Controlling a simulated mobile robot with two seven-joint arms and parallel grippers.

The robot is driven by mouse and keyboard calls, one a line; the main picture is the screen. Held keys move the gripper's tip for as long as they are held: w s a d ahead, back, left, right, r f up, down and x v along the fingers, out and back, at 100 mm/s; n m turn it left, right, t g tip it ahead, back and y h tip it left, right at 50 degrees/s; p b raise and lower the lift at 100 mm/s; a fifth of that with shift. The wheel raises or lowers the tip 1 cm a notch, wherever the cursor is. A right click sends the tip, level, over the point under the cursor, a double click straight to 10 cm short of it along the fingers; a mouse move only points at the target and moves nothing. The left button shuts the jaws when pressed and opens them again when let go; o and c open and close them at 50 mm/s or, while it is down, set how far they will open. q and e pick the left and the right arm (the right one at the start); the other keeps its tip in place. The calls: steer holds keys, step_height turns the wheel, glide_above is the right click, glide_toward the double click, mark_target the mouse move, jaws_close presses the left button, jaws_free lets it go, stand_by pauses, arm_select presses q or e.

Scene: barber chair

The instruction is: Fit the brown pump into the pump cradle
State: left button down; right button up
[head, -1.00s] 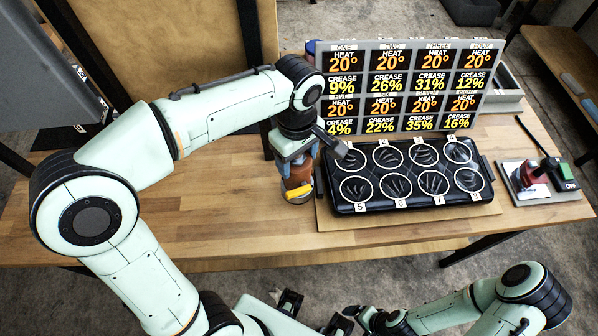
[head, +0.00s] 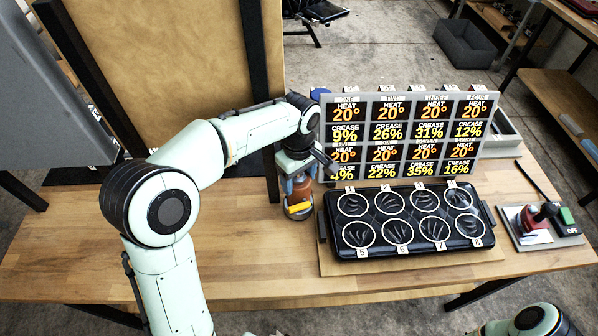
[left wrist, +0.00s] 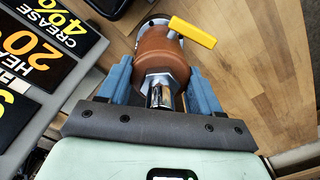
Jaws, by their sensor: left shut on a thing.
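The brown pump (head: 303,195) stands roughly upright near the middle of the table, with a yellow lever (head: 299,208) on it. My left gripper (head: 299,186) comes down from above and is shut on the pump. In the left wrist view the blue fingers lie on both sides of the brown body (left wrist: 163,55), with a shiny metal fitting (left wrist: 160,92) between them. A pale round rim (left wrist: 150,20) shows around the pump's far end; I cannot tell whether this is the pump cradle or whether the pump is seated. My right gripper is out of view.
A black tray (head: 486,250) with several numbered round wells lies right of the pump. A display board (head: 405,135) stands behind it. The table's left part (head: 60,235) is clear.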

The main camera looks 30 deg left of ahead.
arm_select(q)
steer(key=shift+f, duration=0.1)
steer(key=c, duration=0.6)
jaws_free()
steer(key=shift+f, duration=0.15)
steer(key=o, duration=0.4)
steer(key=shift+o, duration=0.2)
